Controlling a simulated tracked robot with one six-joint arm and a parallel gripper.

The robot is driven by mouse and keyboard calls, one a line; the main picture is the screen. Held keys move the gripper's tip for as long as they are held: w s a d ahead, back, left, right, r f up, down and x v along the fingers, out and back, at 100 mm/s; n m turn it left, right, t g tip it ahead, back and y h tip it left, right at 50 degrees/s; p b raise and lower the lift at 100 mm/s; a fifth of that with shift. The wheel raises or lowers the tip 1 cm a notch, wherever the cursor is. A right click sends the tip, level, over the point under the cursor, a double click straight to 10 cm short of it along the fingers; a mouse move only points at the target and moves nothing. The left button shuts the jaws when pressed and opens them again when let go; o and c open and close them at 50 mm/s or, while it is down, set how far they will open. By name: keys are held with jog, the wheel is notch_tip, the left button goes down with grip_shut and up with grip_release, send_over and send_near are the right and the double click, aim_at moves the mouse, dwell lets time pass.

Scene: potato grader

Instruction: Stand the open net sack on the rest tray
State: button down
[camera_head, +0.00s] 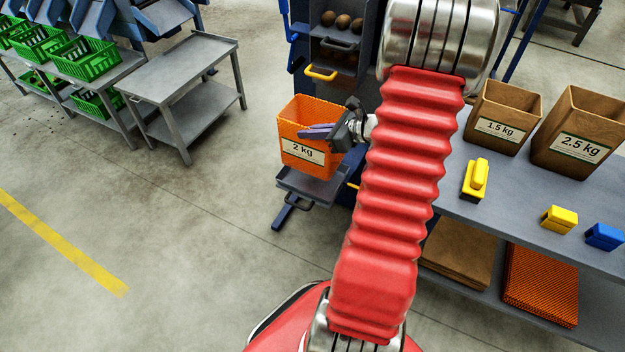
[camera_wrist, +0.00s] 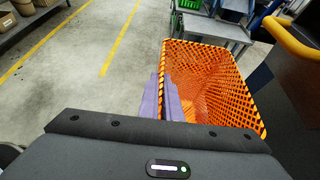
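The open orange net sack (camera_head: 301,115) has a white "2 kg" label and stands upright, mouth up. Its bottom is at or just above the grey rest tray (camera_head: 322,190); I cannot tell whether it touches. My gripper (camera_head: 316,131) has purple fingers at the sack's right side in the head view. In the wrist view the fingers (camera_wrist: 167,101) lie one outside and one inside the near left wall of the net sack (camera_wrist: 212,66), close together with the wall between them. The sack's inside looks empty. The tray is hidden in the wrist view.
A dark machine with a yellow handle (camera_head: 321,73) and potatoes stands behind the tray. A bench (camera_head: 520,215) at right holds brown paper sacks (camera_head: 502,113) and yellow and blue tools. A grey table (camera_head: 185,75) stands at left. The floor in front is clear.

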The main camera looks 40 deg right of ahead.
send_over(309, 173)
jog(key=shift+w+d+f, duration=0.1)
jog(key=shift+f, duration=2.85)
jog(key=shift+f, duration=2.1)
jog(key=c, duration=2)
grip_release()
